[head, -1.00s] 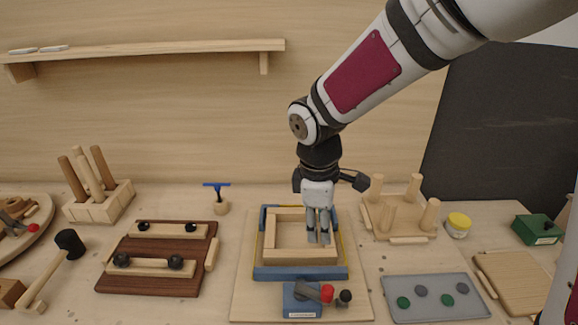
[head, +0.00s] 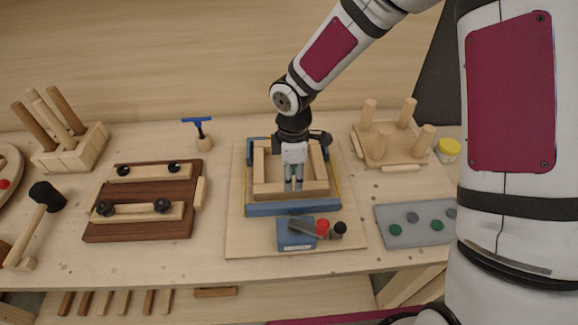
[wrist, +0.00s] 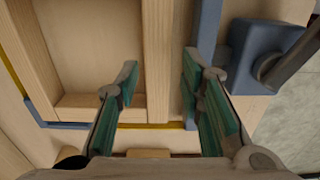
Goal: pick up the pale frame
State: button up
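The pale frame (head: 262,188) is a rectangle of light wooden rails lying flat inside a blue clamping jig (head: 292,208) on a pale board. My gripper (head: 294,186) points down over the front rail, near its middle. In the wrist view, my gripper (wrist: 160,78) is open, with green-padded fingers apart. The frame's front rail (wrist: 157,45) shows between them, one finger on the opening's side and the other towards the blue bar. I cannot tell how far the fingertips reach down beside the rail. The fingers hide part of the front rail in the head view.
A blue clamp block (head: 296,236) with a red-and-black-knobbed handle stands just in front of the jig. A brown board (head: 140,222) with knobbed rails lies left. A pegged wooden piece (head: 388,148) and a grey tray (head: 415,236) are right.

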jog(key=shift+w+a+f+p, duration=0.1)
jog(key=shift+f+p, duration=0.45)
jog(key=shift+f, duration=2.15)
grip_shut()
